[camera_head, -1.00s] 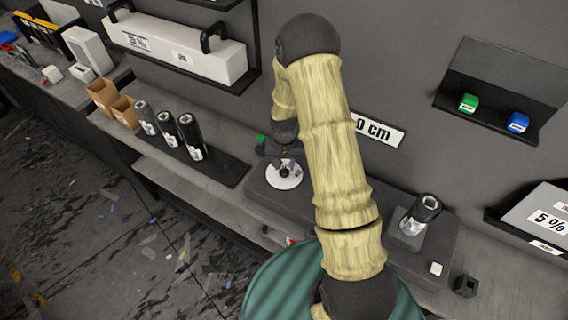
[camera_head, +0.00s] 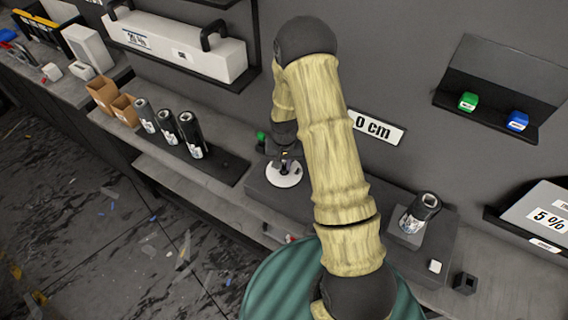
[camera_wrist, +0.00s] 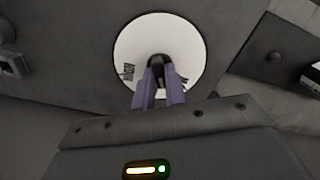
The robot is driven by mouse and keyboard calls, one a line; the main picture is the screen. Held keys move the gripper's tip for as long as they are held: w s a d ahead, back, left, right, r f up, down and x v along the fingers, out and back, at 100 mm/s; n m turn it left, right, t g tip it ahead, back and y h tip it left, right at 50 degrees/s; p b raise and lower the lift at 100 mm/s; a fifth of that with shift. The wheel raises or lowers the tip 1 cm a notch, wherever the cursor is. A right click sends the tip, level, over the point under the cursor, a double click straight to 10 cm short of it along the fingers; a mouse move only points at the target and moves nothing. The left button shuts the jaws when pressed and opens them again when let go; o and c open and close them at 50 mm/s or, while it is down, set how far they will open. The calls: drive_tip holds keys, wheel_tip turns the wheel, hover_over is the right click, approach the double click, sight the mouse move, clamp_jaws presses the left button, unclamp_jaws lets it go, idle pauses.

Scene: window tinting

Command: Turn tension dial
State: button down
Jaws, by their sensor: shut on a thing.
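The tension dial (camera_head: 284,174) is a white disc on top of the dark grey block, left of my arm in the head view. In the wrist view the dial (camera_wrist: 190,42) shows as a white face with dark lettering at its left, reading roughly "HIGH", and partly hidden marks at its right. A dark knob stands at its middle. My gripper (camera_wrist: 159,92) is over the dial, with its purple-grey fingers shut on the knob. In the head view my gripper (camera_head: 284,156) is small and partly hidden by my own wrist.
A dark roll in a holder (camera_head: 421,212) stands on the right of the block. Several black rolls (camera_head: 168,128) stand on the left. A "0 cm" sign (camera_head: 377,128) is on the wall behind my arm.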

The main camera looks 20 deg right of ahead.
sight(284, 166)
drive_tip(key=shift+m, duration=0.4)
drive_tip(key=shift+m+b, duration=0.7)
drive_tip(key=shift+m, duration=0.2)
drive_tip(key=shift+m+b, duration=0.4)
drive_tip(key=shift+m, duration=1.1)
drive_tip(key=c, duration=1.4)
unclamp_jaws()
drive_tip(key=shift+c, duration=0.2)
drive_tip(key=shift+r, duration=0.15)
wheel_tip(284, 166, up, 17)
drive_tip(key=b, duration=0.3)
